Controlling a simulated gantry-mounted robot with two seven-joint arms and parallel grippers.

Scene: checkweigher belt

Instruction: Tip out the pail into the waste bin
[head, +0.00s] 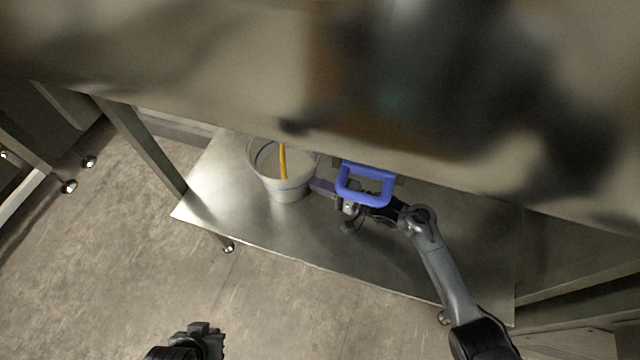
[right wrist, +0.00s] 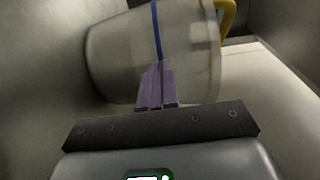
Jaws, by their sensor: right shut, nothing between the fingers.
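The pail (head: 287,184) is whitish and translucent, with a blue band and a yellow handle (head: 283,160). It stands upright on the metal lower shelf (head: 225,205). In the right wrist view the pail (right wrist: 120,55) fills the upper part, close ahead of the fingers. My right gripper (head: 322,187) is beside the pail's right side, its purple fingers (right wrist: 155,88) shut and empty. I cannot tell whether they touch the wall. My left gripper (head: 205,335) is at the bottom left, far from the pail; its jaws are unclear. I see no waste bin.
A blue bracket-shaped handle (head: 365,186) is above my right wrist. A large metal surface (head: 200,60) overhangs the shelf and covers the top of the head view. A table leg (head: 145,150) stands left of the pail. The floor (head: 110,260) at left is clear.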

